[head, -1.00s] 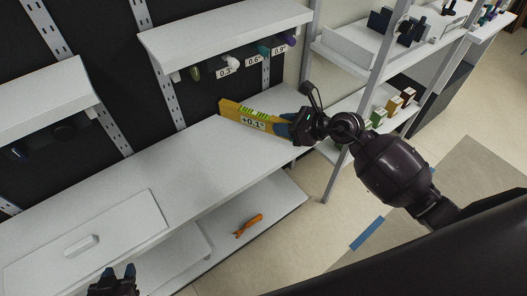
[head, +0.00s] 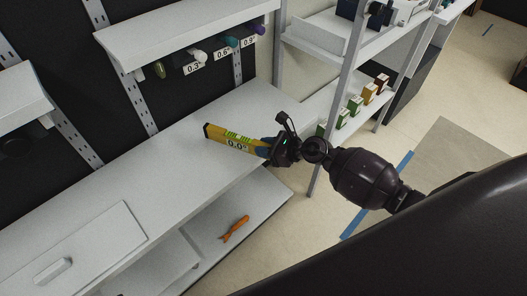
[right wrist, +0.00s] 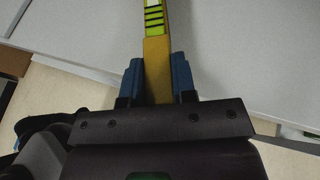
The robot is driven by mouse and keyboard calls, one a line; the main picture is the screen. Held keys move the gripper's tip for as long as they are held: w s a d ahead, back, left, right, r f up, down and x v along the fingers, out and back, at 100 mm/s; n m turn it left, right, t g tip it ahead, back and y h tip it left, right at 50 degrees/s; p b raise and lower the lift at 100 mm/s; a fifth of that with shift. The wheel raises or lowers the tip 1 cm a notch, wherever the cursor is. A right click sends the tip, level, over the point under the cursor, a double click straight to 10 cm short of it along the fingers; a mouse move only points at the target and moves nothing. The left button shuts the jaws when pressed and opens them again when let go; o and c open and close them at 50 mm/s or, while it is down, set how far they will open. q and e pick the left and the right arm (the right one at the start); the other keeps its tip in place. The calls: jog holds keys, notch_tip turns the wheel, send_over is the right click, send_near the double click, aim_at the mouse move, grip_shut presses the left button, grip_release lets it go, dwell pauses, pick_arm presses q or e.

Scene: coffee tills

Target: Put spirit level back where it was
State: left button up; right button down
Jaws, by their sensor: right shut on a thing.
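The yellow spirit level (head: 232,141) has a dark end cap, a green vial and a label reading 0.0°. My right gripper (head: 269,148) is shut on its right end, with the level pointing left over the white worktop (head: 165,180). In the right wrist view the level (right wrist: 156,60) runs straight out from between the blue fingers (right wrist: 158,82). I cannot tell whether the level touches the worktop or is held just above it. My left gripper is out of the head view.
A shelf (head: 185,30) hangs above, with handles and labels 0.3°, 0.6° and 0.9° beneath it. An orange tool (head: 235,228) lies on the lower shelf. Small boxes (head: 369,92) stand on the rack at right. The middle of the worktop is clear.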

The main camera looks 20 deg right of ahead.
jog(key=shift+f, duration=0.7)
jog(key=shift+f, duration=0.2)
jog(key=c, duration=0.9)
grip_release()
jog(key=shift+r, duration=0.15)
